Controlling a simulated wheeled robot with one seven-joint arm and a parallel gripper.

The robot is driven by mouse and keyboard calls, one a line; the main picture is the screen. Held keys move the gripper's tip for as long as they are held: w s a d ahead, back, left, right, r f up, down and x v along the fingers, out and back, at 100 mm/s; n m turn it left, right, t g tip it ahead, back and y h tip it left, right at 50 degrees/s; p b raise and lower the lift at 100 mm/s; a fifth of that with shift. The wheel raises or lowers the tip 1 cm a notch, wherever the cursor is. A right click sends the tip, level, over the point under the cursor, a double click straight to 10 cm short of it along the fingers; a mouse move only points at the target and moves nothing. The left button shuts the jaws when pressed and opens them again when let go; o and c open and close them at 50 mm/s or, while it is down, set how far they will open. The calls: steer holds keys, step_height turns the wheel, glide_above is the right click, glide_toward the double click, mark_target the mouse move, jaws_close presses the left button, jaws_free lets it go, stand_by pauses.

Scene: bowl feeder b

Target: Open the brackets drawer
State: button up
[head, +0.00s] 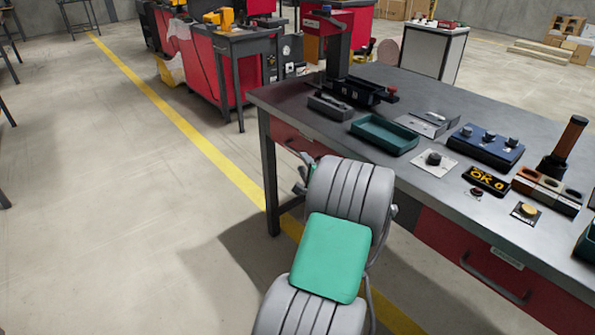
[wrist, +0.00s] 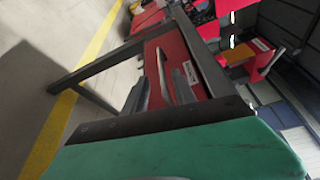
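A red drawer front (head: 285,135) with a bar handle sits under the left end of the grey workbench (head: 330,110). The same red front (wrist: 170,50) and its pale handle (wrist: 191,73) show in the wrist view. A second red drawer (head: 485,265) with a handle and a small label is at the right. I cannot read either drawer's name. My gripper (head: 302,178) is by the left drawer, partly hidden behind my arm. The left drawer looks closed.
On the bench are a green tray (head: 384,134), a blue box with knobs (head: 486,146), an OK display (head: 486,181) and a black-based feeder (head: 350,88). The bench leg (head: 268,165) stands near my arm. The floor left of the bench is clear.

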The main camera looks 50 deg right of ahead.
mark_target(297, 153)
steer(key=x, duration=0.7)
steer(key=shift+w+d+r+b, duration=0.15)
steer(key=shift+w+d+b, duration=0.1)
steer(key=shift+b, duration=0.15)
jaws_close()
stand_by(0.9)
